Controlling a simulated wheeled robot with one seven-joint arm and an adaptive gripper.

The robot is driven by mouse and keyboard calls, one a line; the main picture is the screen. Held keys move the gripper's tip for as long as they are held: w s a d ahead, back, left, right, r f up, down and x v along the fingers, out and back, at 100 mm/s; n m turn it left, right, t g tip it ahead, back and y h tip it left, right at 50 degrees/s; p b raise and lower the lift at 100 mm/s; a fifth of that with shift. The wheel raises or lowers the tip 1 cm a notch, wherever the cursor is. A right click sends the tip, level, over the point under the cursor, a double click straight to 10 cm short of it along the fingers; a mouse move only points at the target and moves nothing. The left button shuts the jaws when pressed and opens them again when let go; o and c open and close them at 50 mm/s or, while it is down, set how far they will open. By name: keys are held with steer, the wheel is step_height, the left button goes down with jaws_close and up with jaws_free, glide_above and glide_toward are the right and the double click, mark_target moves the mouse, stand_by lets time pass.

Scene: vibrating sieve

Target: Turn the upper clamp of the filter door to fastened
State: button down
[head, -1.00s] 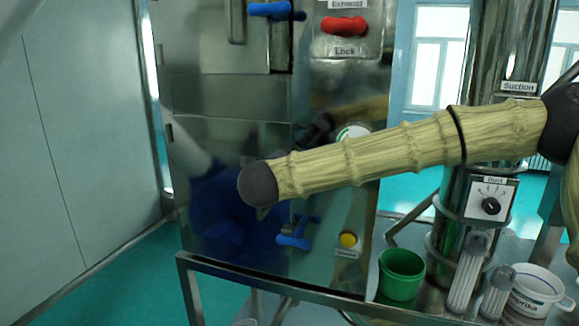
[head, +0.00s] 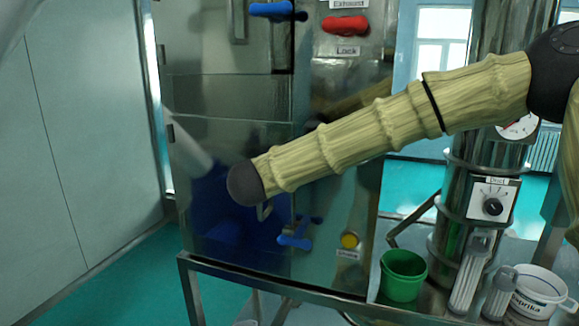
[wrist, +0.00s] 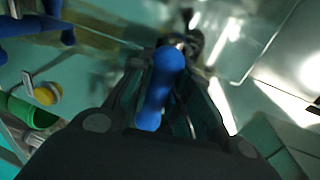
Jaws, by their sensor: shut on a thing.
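In the wrist view, my gripper (wrist: 172,58) is shut on a blue clamp handle (wrist: 158,88), which lies lengthwise between its dark fingers. This looks like the upper clamp of the filter door; my arm hides it and the gripper in the head view. The filter door (head: 225,240) is the shiny lower panel. Its lower blue clamp (head: 294,240) shows below my arm, and a blue clamp also shows at the upper left of the wrist view (wrist: 28,26). Whether the held clamp is fully fastened cannot be told.
Another blue clamp (head: 272,9) and a red lock handle (head: 345,25) are higher up. A yellow button (head: 349,241) is right of the lower clamp. A green bucket (head: 403,275) and a white paprika bucket (head: 540,290) stand at lower right.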

stand_by(0.3)
steer(key=c, duration=1.3)
jaws_free()
steer(key=v, duration=1.2)
